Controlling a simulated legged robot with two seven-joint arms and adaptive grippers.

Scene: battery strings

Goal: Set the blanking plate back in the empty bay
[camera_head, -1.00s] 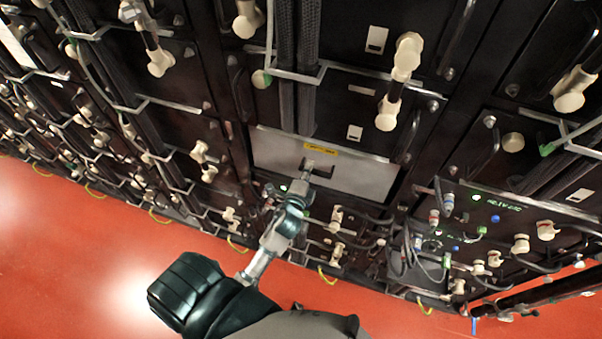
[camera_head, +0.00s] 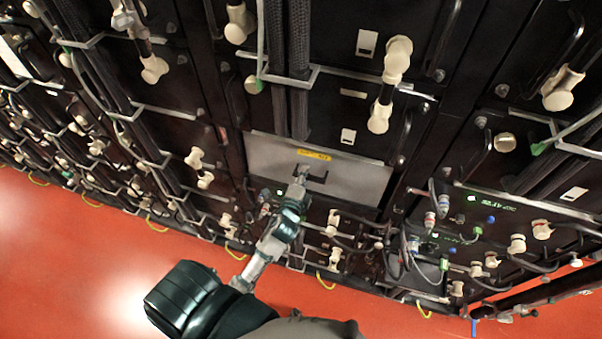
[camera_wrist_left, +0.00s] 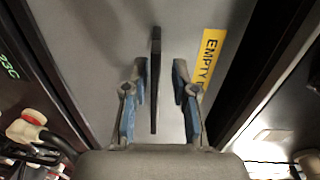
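The blanking plate (camera_head: 351,183) is a grey panel with a yellow label and a dark upright handle. In the head view it sits across an opening in the rack front, and I cannot tell how deep it is seated. In the left wrist view the plate (camera_wrist_left: 90,60) fills the background, with the dark handle (camera_wrist_left: 155,85) and a yellow "EMPTY" label. My left gripper (camera_head: 302,176) is at the handle. In the wrist view its fingers (camera_wrist_left: 158,95) stand apart on either side of the handle, with gaps visible. My right gripper is not in view.
Dark battery modules with cream connectors (camera_head: 397,58), cables and metal brackets surround the plate. A cluster of cables and plugs (camera_head: 430,250) stands out at the lower right. The red floor (camera_head: 70,270) in front of the racks is clear.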

